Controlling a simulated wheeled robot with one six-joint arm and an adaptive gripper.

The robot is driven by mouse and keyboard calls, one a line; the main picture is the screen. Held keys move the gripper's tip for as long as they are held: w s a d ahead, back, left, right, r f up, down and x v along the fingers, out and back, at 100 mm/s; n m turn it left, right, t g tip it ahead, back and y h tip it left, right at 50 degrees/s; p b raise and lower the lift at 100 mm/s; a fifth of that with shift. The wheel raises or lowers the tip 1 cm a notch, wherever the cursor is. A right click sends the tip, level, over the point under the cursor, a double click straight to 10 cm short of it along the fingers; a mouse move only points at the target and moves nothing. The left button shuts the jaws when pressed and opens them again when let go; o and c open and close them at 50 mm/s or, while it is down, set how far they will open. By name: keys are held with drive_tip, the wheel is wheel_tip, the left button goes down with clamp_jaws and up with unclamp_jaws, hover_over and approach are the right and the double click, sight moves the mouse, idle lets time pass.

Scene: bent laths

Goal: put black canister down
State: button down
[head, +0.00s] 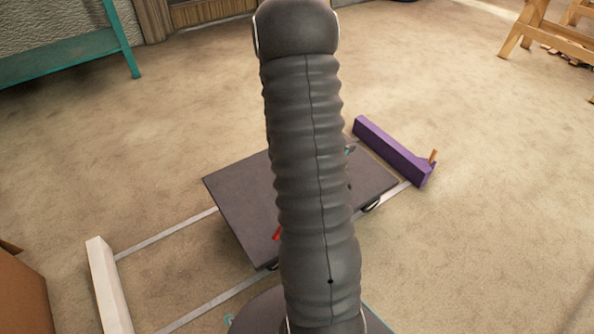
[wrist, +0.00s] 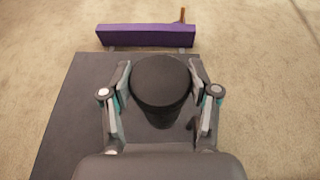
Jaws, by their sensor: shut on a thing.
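The black canister (wrist: 160,84) is in the middle of the wrist view, its round top towards the camera. My gripper (wrist: 160,76) has a finger on each side of it and is shut on it. The canister is over a dark grey board (wrist: 75,120); I cannot tell whether its base touches the board. In the head view the board (head: 235,200) shows on both sides of my arm, which hides the canister and most of the gripper.
A purple beam (head: 390,150) with a wooden peg (head: 433,156) lies beyond the board. Pale rails (head: 165,234) run to a white beam (head: 107,285) at lower left. A teal bench (head: 70,55) and wooden trestle (head: 545,35) stand farther off. Carpet at right is clear.

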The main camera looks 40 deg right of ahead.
drive_tip(key=w+d+f+b, duration=0.2)
drive_tip(key=w+d+f, duration=0.1)
drive_tip(key=w+f, duration=0.7)
drive_tip(key=shift+w+d+f, duration=0.2)
drive_tip(key=shift+w+f, duration=0.2)
drive_tip(key=shift+w, duration=0.1)
drive_tip(key=shift+f, duration=0.1)
drive_tip(key=shift+c, duration=1.4)
unclamp_jaws()
